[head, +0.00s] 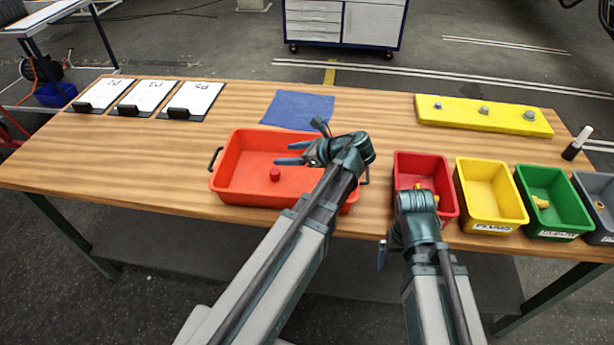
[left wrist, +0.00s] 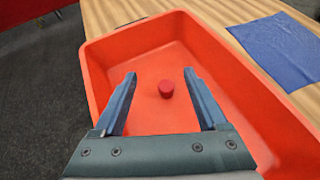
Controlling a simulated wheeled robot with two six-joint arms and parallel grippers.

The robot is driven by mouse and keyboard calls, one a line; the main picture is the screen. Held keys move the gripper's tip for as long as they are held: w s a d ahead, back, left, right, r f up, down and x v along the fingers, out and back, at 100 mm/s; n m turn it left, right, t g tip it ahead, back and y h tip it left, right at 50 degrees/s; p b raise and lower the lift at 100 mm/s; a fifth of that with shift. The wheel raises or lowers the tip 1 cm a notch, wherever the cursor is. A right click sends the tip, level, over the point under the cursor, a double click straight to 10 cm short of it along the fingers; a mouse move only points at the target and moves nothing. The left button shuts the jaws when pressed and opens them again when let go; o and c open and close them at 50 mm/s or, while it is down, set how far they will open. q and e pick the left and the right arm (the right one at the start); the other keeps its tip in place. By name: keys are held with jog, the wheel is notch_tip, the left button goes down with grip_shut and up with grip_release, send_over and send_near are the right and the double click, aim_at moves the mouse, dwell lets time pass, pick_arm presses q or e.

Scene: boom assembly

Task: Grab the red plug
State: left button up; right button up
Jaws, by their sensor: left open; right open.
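The red plug (head: 275,174) is a small red cylinder on the floor of the orange-red tray (head: 230,182). It also shows in the left wrist view (left wrist: 166,89), between the lines of the two fingers. My left gripper (head: 288,153) is open and empty over the tray. Its fingertips (left wrist: 159,73) are apart, with the plug seen between them; the exact height above the plug is unclear. My right gripper (head: 402,245) is at the table's front edge by the red bin, open, with its fingers partly hidden by its own wrist.
Red (head: 425,165), yellow (head: 490,190) and green (head: 550,200) bins stand at the right, with a grey bin (head: 598,190) beyond. A blue cloth (head: 298,109) lies behind the tray. A yellow board (head: 470,112) and clipboards (head: 145,95) lie farther back.

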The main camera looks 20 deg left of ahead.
pick_arm(q)
jog(key=d, duration=0.2)
jog(key=b, duration=0.9)
send_near(279, 174)
jog(key=x, duration=0.3)
jog(key=shift+w+a+f, duration=0.1)
jog(key=shift+f, duration=0.4)
jog(key=shift+w+a, duration=0.1)
jog(key=shift+a, duration=0.5)
jog(key=b+x, duration=0.2)
jog(key=x, duration=0.3)
jog(key=shift+a+f, duration=0.15)
jog(key=shift+f, duration=0.1)
jog(key=shift+w+a+f+b, duration=0.1)
jog(key=shift+a+b, duration=0.25)
pick_arm(e)
notch_tip(279, 174, down, 12)
jog(key=d, duration=0.1)
jog(key=shift+r, duration=0.2)
jog(key=shift+w+d, duration=0.1)
pick_arm(q)
grip_shut()
